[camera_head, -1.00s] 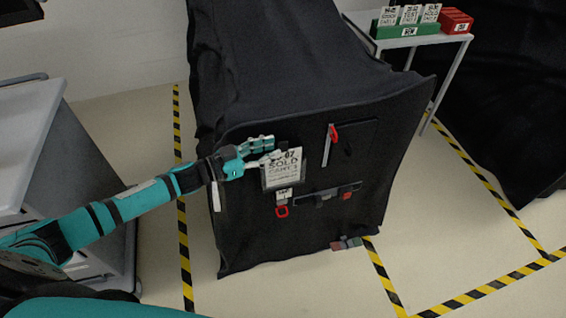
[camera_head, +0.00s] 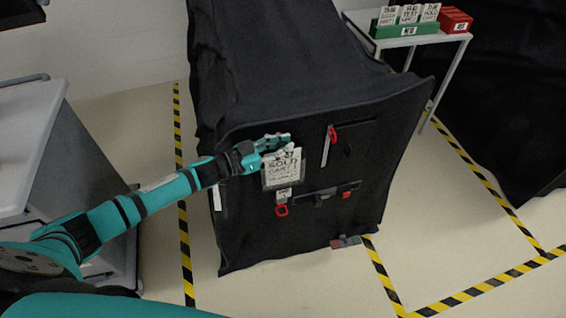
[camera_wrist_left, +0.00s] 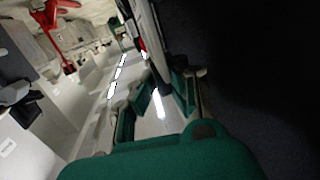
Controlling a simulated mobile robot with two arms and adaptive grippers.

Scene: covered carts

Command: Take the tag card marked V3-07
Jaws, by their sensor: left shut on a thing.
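The tag card (camera_head: 283,173) is white with large dark print reading SOLD and CART 1. It is at the front face of the black covered cart (camera_head: 240,215), in a dark holder whose lower edge shows. The end of its top line looks like 07; the rest is covered by my fingers. My left gripper (camera_head: 285,145) is shut on the card's upper edge. In the left wrist view the teal fingers (camera_wrist_left: 155,100) show close to the dark cover, and the card cannot be made out clearly. My right gripper is not in view.
Below the card hang a small white label (camera_head: 284,194) and a red ring (camera_head: 282,211). A red-handled item (camera_head: 334,133) and a dark bar (camera_head: 325,195) are to the right. A side table (camera_head: 405,42) holds a green card box (camera_head: 385,31) and a red box (camera_head: 455,20).

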